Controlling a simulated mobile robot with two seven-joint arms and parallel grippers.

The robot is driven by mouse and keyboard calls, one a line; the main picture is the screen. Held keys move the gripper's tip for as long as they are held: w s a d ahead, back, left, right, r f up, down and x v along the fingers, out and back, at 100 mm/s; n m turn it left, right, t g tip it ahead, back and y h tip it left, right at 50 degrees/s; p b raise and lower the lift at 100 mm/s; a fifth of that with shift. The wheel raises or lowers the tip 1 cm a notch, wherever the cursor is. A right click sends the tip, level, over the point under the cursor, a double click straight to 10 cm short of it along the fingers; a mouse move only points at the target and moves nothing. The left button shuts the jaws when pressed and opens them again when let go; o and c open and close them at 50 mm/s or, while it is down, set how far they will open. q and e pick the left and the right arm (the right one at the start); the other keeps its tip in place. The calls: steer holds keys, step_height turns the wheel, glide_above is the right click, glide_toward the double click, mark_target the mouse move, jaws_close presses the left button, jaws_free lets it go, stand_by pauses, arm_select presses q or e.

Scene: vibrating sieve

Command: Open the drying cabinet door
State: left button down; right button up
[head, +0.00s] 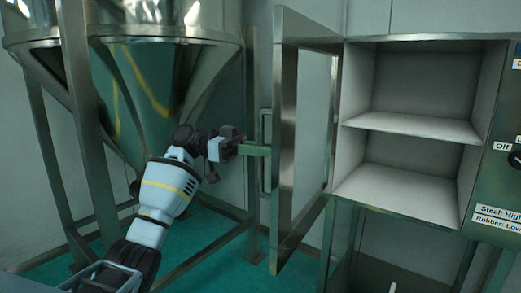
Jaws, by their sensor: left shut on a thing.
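The drying cabinet (425,38) stands at the right with two empty white compartments split by a shelf (412,127). Its metal-framed door (287,150) with a window stands swung wide open to the left, seen nearly edge-on. A vertical bar handle (265,122) is on the door's outer face. My left gripper (240,149) is shut on the door handle, at the lower part of the bar, from the left. The exact finger contact is small and partly hidden. My right gripper is not in view.
A large shiny metal hopper (165,85) on a grey frame stands at the left, close behind my left arm. A dark knob (515,158) and labels sit on the panel right of the compartments. Green floor (200,235) shows below.

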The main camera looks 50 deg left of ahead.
arm_select(q)
steer(key=c, duration=1.4)
jaws_free()
steer(key=shift+w, duration=0.1)
steer(key=shift+c, duration=0.2)
steer(key=v, duration=0.8)
steer(key=shift+d, duration=0.1)
